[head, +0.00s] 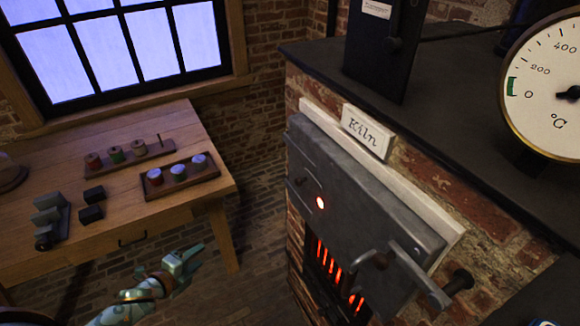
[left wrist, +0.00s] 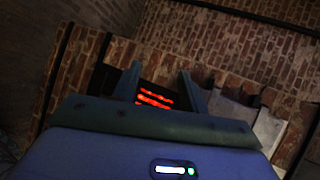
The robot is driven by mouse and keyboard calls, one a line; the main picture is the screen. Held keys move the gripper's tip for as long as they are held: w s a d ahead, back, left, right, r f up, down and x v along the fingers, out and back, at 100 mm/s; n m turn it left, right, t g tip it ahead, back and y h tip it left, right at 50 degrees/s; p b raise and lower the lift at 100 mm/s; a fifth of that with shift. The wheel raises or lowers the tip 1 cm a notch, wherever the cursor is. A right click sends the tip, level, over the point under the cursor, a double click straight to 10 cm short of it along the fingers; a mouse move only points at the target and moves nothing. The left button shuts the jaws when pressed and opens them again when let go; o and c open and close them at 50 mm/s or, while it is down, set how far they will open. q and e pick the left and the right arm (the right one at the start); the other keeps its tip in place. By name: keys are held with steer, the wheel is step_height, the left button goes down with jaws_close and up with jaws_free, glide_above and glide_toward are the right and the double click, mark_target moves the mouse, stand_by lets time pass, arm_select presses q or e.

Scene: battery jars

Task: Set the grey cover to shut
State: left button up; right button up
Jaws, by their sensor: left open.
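The grey cover (head: 350,190) is a metal panel on the front of the brick kiln, below the "Kiln" sign (head: 367,132). It has a small glowing hole and a bent metal handle (head: 400,262) at its lower right. Glowing orange bars (head: 330,265) show uncovered below its lower edge. My left gripper (head: 192,258) is open and empty, left of the kiln and apart from the cover. In the left wrist view its two fingers (left wrist: 160,70) stand apart with the glowing bars (left wrist: 155,98) seen between them. My right gripper is not in view.
A wooden table (head: 110,250) with racks of small jars (head: 180,173) and dark blocks (head: 92,204) stands at left under the window. A round °C gauge (head: 545,85) and a dark box (head: 385,50) sit on the kiln top. Brick floor separates table and kiln.

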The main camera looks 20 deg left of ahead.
mark_target(295, 184)
arm_select(q)
steer(key=w+d+r+m+t+h+p, duration=0.1)
steer(key=w+d+r+m+t+h, duration=0.2)
steer(key=r+m, duration=0.75)
steer(key=d+r+m+g+h, duration=0.2)
steer(key=d+r+m+h, duration=0.65)
steer(key=r+m, duration=0.55)
steer(key=shift+m+y, duration=0.35)
steer(key=shift+y, duration=0.1)
steer(key=x, duration=0.5)
steer(key=p+x, duration=0.1)
steer(key=x, duration=0.5)
steer(key=f+p+x, duration=0.1)
steer(key=x, duration=0.5)
steer(key=shift+d+f, duration=0.1)
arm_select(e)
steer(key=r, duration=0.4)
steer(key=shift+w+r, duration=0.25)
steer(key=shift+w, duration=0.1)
arm_select(q)
jaws_close()
